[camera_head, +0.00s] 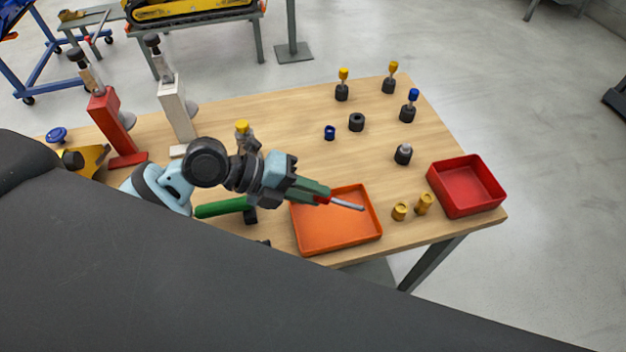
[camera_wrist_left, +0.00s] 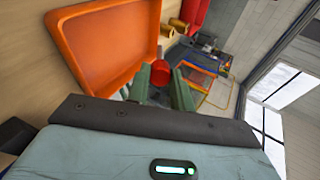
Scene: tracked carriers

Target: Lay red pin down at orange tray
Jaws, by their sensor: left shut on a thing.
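The red pin (camera_head: 345,205) has a red end and a thin grey shaft. My left gripper (camera_head: 318,195) is shut on its red end, and the shaft points right over the orange tray. In the left wrist view, the round red end (camera_wrist_left: 160,69) shows between my green fingers (camera_wrist_left: 160,88). The orange tray (camera_head: 338,243) lies at the table's front edge and looks empty; it also shows in the left wrist view (camera_wrist_left: 95,45). The pin appears to be above the tray; its exact height is hard to tell. My right gripper is not in view.
A red bin (camera_head: 467,187) stands at the table's right end. Two brass pieces (camera_head: 412,207) stand between it and the tray. Several yellow- and blue-topped pieces stand farther back. A green-handled tool (camera_head: 222,207) lies left of the tray. Red and white stands are at the left.

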